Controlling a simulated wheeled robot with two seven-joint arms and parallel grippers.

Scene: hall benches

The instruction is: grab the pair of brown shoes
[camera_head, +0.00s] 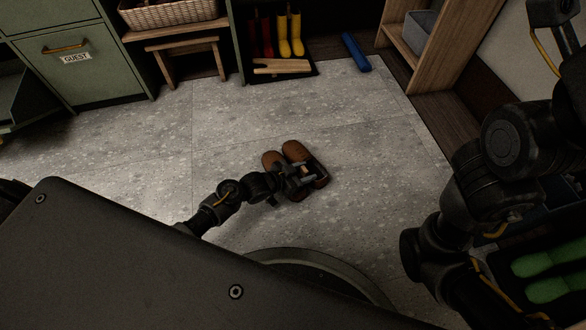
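The pair of brown shoes (293,152) lies side by side on the grey floor near the middle of the view. The toes point up and left, and the dark openings face down and right. My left gripper (308,172) is right over the shoes, at their opening end, and hides part of both. I cannot tell whether its fingers touch or grip them, or how far they are apart. My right arm (468,185) rises along the right side. Its gripper does not show clearly and seems to be beyond the frame.
A green cabinet (110,70) labelled GUEST and a wooden stool (187,47) stand at the back left. Red and yellow boots (291,35) stand on a dark tray. A blue roll (356,52) lies near a wooden shelf (436,50). Green shoes (545,262) are at lower right. The floor around the shoes is clear.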

